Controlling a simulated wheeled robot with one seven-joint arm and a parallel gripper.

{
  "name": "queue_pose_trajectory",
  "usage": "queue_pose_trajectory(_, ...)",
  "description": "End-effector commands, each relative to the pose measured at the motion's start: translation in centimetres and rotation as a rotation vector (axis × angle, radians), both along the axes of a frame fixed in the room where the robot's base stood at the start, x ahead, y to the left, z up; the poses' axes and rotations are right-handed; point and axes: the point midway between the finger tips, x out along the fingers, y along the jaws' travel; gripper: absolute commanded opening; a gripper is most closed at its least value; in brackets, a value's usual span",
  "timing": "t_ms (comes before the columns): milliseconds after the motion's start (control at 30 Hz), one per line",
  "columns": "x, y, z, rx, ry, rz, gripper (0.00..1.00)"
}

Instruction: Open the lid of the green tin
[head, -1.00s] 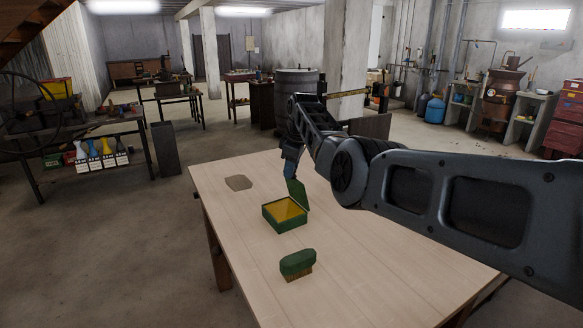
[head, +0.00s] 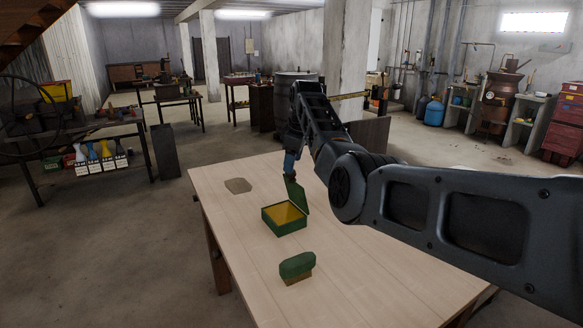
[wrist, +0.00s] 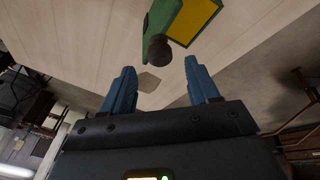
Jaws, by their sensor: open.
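The green tin (head: 284,228) stands on the wooden table, and its yellow inside shows. Its green lid (head: 298,196) stands up, swung open at the tin's right and far side. In the wrist view the tin's lid (wrist: 160,17) is at the top, with a dark round knob (wrist: 164,53) on it and the yellow inside to the right. My gripper (wrist: 158,88) is open, its two blue fingers apart with nothing between them. In the head view my gripper (head: 290,163) is just behind the lid. I cannot tell whether it touches the lid.
A green-topped brush (head: 297,266) lies on the table (head: 225,215) nearer than the tin. A flat greyish-brown patch or pad (head: 238,185) lies at the far left of the table. The table left of the tin is clear.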

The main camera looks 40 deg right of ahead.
Motion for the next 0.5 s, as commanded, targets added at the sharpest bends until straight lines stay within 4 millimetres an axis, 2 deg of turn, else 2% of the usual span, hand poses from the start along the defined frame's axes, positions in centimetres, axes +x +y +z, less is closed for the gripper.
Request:
queue_pose_trajectory(233,-0.9,0.2,2.7,0.000,-0.001,0.000,0.60)
queue_pose_trajectory(500,-1.1,0.3,3.2,0.000,0.001,0.000,0.60)
